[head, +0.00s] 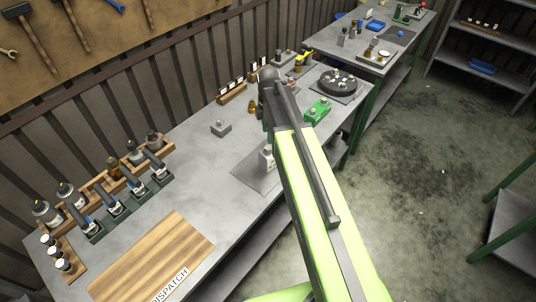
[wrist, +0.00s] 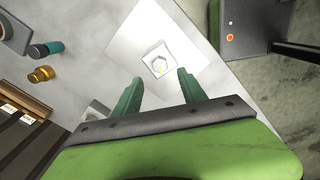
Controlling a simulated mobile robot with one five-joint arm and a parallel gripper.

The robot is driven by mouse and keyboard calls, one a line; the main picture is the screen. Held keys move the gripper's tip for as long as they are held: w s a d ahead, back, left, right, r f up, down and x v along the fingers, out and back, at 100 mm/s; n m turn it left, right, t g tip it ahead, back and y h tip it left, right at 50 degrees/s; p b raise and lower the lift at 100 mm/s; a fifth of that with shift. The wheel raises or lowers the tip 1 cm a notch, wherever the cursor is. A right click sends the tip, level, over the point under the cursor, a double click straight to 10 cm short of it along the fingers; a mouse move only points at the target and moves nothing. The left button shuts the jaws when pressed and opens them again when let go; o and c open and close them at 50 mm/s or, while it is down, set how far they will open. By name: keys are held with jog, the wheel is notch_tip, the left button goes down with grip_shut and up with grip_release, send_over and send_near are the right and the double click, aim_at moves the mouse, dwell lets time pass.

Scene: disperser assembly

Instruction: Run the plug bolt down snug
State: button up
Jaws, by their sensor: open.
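In the wrist view a pale square block (wrist: 158,59) stands on a light plate (wrist: 125,38). A small piece with a yellowish mark shows on its top; it may be the plug bolt, but it is too small to be sure. My gripper (wrist: 159,76) is open, its two green fingers apart and empty. The block appears just beyond the fingertips, and I cannot tell the height between them. In the head view my arm partly covers a pale block (head: 267,158) on a grey plate (head: 247,178). My fingers are hidden there.
A small grey block (head: 220,128) sits left of the plate. A green fixture (head: 318,110) and a round black tray (head: 340,83) stand beyond my arm. Bottles and a wooden DISPATCH board (head: 150,255) occupy the near left.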

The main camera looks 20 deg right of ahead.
aim_at(268, 148)
notch_tip(268, 148, down, 8)
jog(key=b, duration=0.6)
jog(key=shift+f+b, duration=0.15)
jog(key=shift+b, duration=0.15)
grip_shut()
